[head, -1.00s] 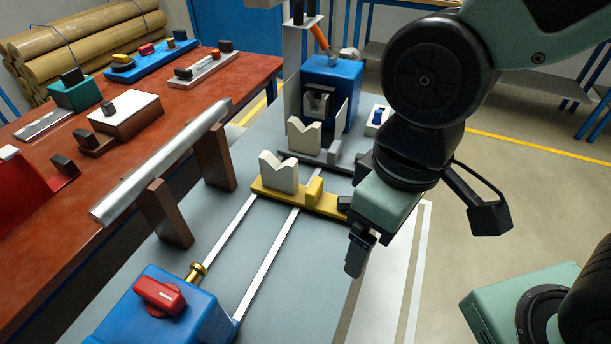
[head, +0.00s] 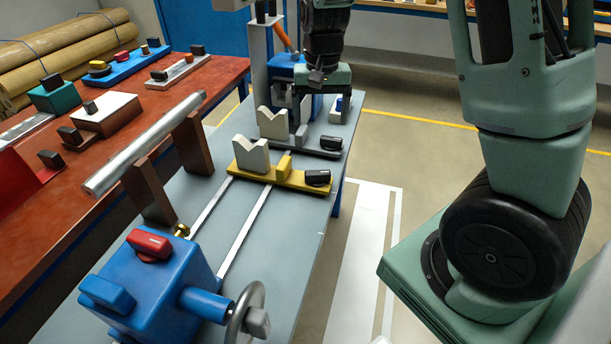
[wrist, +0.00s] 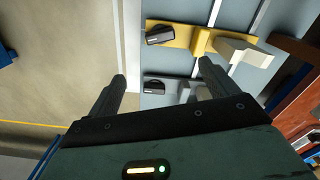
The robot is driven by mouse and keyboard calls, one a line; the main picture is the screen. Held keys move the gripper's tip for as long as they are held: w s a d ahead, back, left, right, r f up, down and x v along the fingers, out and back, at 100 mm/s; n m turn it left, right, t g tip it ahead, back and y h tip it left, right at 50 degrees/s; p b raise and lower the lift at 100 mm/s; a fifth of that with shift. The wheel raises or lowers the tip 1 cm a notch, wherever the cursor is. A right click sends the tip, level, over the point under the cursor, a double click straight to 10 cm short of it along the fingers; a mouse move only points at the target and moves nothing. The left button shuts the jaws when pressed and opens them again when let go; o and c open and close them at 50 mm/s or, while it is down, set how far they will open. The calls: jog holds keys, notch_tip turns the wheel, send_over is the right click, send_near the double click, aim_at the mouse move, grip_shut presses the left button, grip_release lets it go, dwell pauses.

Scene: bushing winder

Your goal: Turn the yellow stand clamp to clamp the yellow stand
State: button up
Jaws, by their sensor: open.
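The yellow stand (head: 240,170) sits across the two rails and carries a pale V-block (head: 252,152). Its clamp, a black handle (head: 318,177), lies on the right end of the stand. In the wrist view the yellow stand (wrist: 203,40) and its black clamp handle (wrist: 160,35) show at the top. My gripper (head: 318,108) is open and empty. It is beyond the yellow stand, above the area of the grey stand, apart from the yellow clamp. In the wrist view its fingers (wrist: 161,72) are spread, with the yellow clamp beyond their tips.
A grey stand (head: 306,147) with its own black clamp handle (head: 331,143) is behind the yellow one. A blue housing with a red knob (head: 150,244) and a handwheel (head: 246,318) stands in front. A silver bar (head: 145,143) rests on brown supports at left. The table's right side is clear.

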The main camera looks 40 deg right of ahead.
aim_at(318, 172)
notch_tip(318, 172, down, 17)
dwell(0.4)
jog(key=c, duration=1)
